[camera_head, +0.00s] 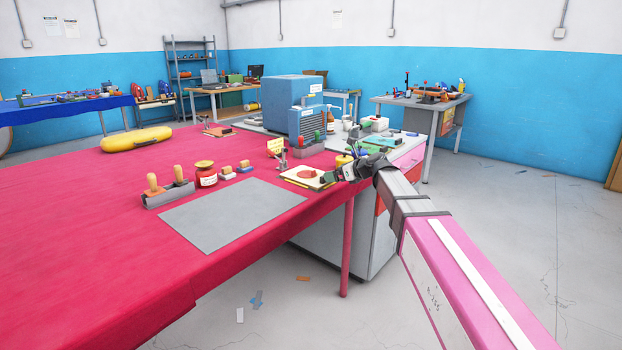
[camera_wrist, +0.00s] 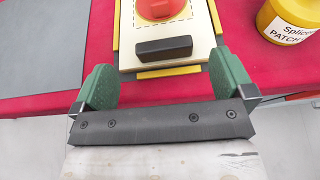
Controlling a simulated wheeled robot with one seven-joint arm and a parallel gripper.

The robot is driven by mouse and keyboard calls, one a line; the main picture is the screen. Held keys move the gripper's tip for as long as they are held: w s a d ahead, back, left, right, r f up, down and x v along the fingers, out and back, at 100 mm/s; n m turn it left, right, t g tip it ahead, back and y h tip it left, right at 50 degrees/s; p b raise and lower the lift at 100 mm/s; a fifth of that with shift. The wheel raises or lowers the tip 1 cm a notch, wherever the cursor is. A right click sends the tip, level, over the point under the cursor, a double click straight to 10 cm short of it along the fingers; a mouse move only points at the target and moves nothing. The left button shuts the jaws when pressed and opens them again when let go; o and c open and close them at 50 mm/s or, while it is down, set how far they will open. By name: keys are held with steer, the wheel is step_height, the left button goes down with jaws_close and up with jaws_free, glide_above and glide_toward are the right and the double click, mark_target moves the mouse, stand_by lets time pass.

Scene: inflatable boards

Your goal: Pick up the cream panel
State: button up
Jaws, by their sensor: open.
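The cream panel (camera_head: 301,180) lies flat on the red-covered table, near its right edge, with a round red piece on top. In the wrist view the cream panel (camera_wrist: 128,51) shows a black bar-shaped handle (camera_wrist: 164,49) near its close edge and yellow strips along its sides. My gripper (camera_head: 335,178) is beside the panel's right end in the head view. In the wrist view my gripper (camera_wrist: 164,84) has its two green fingers spread apart and empty, just short of the panel's near edge, with the handle ahead between them.
A grey mat (camera_head: 232,213) lies left of the panel. A yellow pot (camera_wrist: 288,22) stands to the right in the wrist view. The red table's (camera_head: 90,240) front left is clear.

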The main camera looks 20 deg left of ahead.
mark_target(329, 185)
steer(key=x, duration=0.4)
steer(key=shift+w+f, duration=0.2)
steer(key=shift+f, duration=0.2)
steer(key=c, duration=1.1)
steer(key=shift+o, duration=0.2)
